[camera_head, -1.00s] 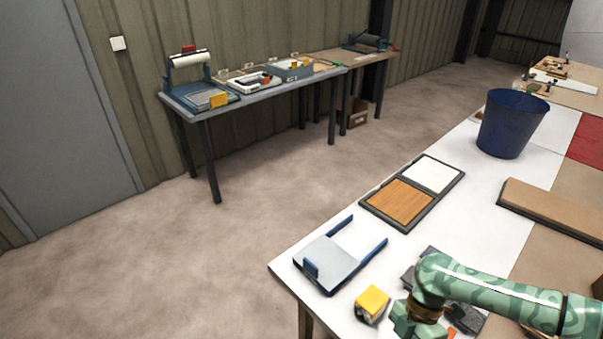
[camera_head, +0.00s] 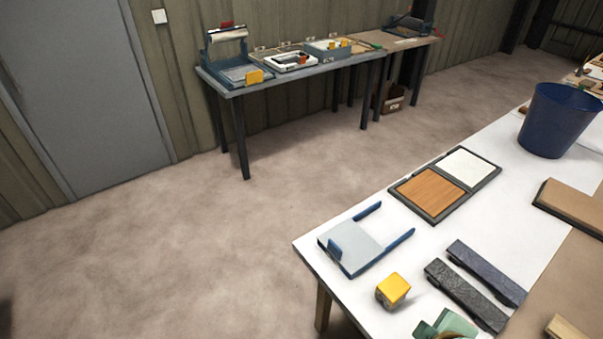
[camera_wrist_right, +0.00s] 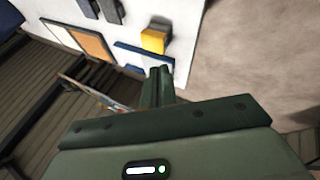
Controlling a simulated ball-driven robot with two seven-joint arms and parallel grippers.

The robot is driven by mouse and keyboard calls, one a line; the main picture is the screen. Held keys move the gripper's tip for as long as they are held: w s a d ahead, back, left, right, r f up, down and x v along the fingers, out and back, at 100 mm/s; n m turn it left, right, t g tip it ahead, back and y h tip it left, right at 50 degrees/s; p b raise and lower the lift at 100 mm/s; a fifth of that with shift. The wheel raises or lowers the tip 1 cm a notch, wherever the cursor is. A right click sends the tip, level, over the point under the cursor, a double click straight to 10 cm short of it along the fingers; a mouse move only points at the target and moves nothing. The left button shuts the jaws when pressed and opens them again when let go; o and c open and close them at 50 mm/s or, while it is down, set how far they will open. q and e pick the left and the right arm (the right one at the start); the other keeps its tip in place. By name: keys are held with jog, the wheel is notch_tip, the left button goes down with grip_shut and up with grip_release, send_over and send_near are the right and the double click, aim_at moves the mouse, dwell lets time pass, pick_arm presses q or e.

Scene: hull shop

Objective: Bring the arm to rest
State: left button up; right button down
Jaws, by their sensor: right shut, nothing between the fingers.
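My right gripper (camera_wrist_right: 160,75) shows in the right wrist view with its two green fingers together and nothing between them. In that view the fingertips lie below the yellow block (camera_wrist_right: 155,40) in the picture, by the white table's edge, apart from the block. My left gripper is in neither view.
On the table are a yellow block (camera_head: 393,290), two dark bars (camera_head: 486,272), a grey plate with blue rails (camera_head: 350,246), a two-panel tray (camera_head: 437,207), a blue bucket (camera_head: 556,120) and a brown board (camera_head: 575,208). Open floor (camera_head: 200,250) lies left.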

jog(key=s+d+r+m+h, duration=0.2)
jog(key=s+d+h, duration=0.1)
jog(key=d, duration=0.3)
jog(key=s+a+f+m+g+y+b, duration=0.1)
jog(key=s+a+f+g+y+b, duration=0.15)
jog(key=f, duration=1.35)
jog(key=s+a+f+m+g+y+b, duration=0.1)
jog(key=s+a+f, duration=0.15)
jog(key=f, duration=1.35)
jog(key=s+f+m+g+b, duration=0.2)
jog(key=s+f, duration=1.3)
jog(key=s, duration=0.4)
jog(key=shift+s+d+f+y+b, duration=0.2)
jog(key=shift+d+f+y+b, duration=0.15)
jog(key=shift+d+y, duration=0.1)
jog(key=shift+g, duration=0.25)
